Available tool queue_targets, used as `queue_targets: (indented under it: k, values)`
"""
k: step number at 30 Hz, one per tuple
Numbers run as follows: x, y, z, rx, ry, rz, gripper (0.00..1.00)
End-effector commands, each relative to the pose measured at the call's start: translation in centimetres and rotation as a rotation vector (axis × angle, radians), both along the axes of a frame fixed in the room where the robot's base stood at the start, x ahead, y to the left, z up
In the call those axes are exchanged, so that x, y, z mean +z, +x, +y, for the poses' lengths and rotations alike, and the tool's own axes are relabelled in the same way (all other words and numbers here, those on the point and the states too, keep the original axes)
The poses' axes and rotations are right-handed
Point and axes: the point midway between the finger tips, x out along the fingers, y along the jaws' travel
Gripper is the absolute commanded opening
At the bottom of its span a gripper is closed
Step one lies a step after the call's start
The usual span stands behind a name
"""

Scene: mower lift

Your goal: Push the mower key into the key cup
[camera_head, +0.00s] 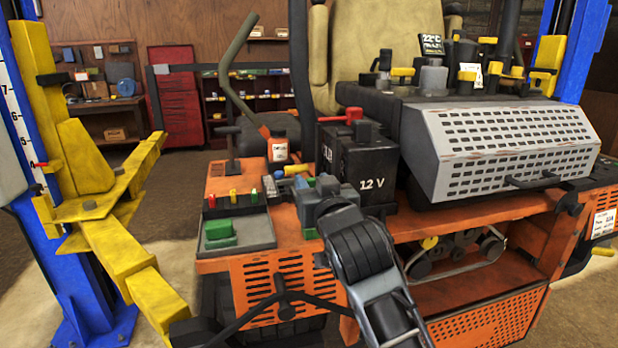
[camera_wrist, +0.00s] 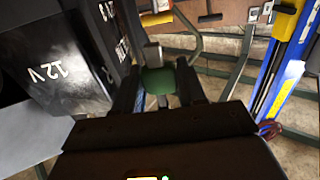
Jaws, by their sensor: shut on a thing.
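My gripper (camera_wrist: 159,84) is shut on the mower key (camera_wrist: 158,79), which has a green grip and a grey metal end pointing away from my palm. A finger lies on each side of the green grip. In the head view my gripper (camera_head: 328,188) is over the orange mower deck (camera_head: 222,186), just in front of the black 12 V battery (camera_head: 362,178). The key is largely hidden there by my own arm. I cannot make out the key cup clearly in either view, nor whether the key touches it.
The battery (camera_wrist: 62,72) stands close on the left in the wrist view. A grey tray (camera_head: 258,232) with a green block (camera_head: 219,231) lies left of my gripper. A yellow lift arm (camera_head: 125,262) is at the left.

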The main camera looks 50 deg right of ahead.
Motion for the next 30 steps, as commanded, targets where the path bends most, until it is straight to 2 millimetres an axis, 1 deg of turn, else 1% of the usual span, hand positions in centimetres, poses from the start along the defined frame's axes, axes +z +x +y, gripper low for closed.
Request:
queue_targets:
  k: [8, 21, 25, 30]
  values:
    - [-1.0, 0.0, 0.0, 0.000, 0.000, 0.000, 0.11]
    - [-4.0, 0.0, 0.0, 0.001, 0.000, 0.000, 0.11]
    - [-4.4, 0.0, 0.0, 0.001, 0.000, 0.000, 0.11]
    - [-4.4, 0.0, 0.0, 0.001, 0.000, 0.000, 0.11]
